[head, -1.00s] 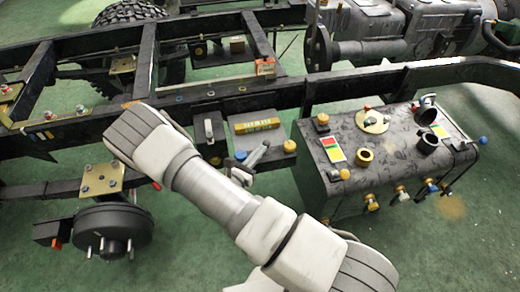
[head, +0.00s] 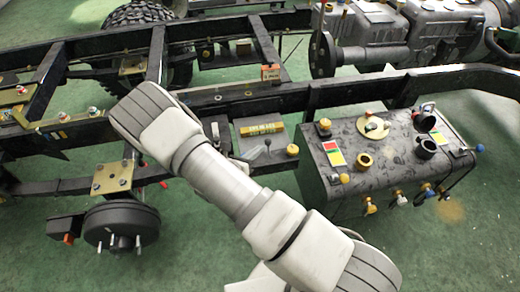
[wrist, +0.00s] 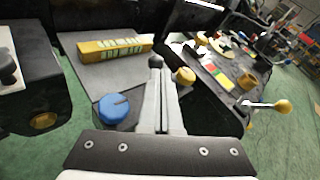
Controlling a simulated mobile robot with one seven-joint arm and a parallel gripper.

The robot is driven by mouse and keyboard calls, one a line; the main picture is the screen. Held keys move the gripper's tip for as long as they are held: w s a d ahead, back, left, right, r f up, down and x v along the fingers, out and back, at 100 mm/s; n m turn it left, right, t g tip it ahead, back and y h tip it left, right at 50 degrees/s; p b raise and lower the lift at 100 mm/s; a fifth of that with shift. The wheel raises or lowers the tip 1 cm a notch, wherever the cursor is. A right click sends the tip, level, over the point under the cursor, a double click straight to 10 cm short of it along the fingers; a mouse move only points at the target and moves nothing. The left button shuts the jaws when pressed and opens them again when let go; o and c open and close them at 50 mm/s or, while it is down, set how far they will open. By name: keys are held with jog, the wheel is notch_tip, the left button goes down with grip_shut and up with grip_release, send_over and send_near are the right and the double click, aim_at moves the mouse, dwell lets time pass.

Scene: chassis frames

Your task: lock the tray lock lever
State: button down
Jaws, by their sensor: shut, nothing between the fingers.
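The lever I take for the tray lock lever has a dark ball knob (wrist: 155,62) and stands at the near edge of a dark tray panel (wrist: 85,68) with a yellow label block. In the head view its dark tip (head: 268,142) shows just right of my arm. My gripper (wrist: 164,88) is shut and empty, its grey fingers pointing at the lever just below the knob. The fingers overlap the lever's lower part, so I cannot tell if they touch.
A blue knob (wrist: 115,108) is left of the fingers and a yellow knob (wrist: 185,75) right of them. A dark box (head: 390,150) with valves and knobs stands to the right. Chassis rails (head: 70,128) run behind. Green floor is open in front.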

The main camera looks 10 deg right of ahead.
jog(key=r+p+v, duration=0.1)
jog(key=v, duration=1)
jog(key=shift+w+a+r, duration=0.15)
jog(key=shift+w+r, duration=0.1)
jog(key=shift+w, duration=0.05)
jog(key=s+d+r+m+g+y+p, duration=0.1)
jog(key=s+d+r+m+g+p, duration=0.25)
jog(key=r+m, duration=0.6)
jog(key=s+d+r+m+g+y, duration=0.1)
jog(key=s+d+r+m+g, duration=0.35)
jog(key=r, duration=0.75)
jog(key=s+d+r+m+t+y+p, duration=0.1)
jog(key=s+r+m+y, duration=0.3)
jog(key=r+m, duration=0.4)
jog(key=s+d+r+m+t+y+p, duration=0.1)
jog(key=s+r+m+t+y+p, duration=0.1)
jog(key=s+r+m+y, duration=0.2)
notch_tip(320, 180, up, 7)
jog(key=s+m, duration=0.3)
jog(key=m, duration=0.1)
jog(key=shift+f+t+y, duration=0.2)
jog(key=shift+t+y, duration=0.2)
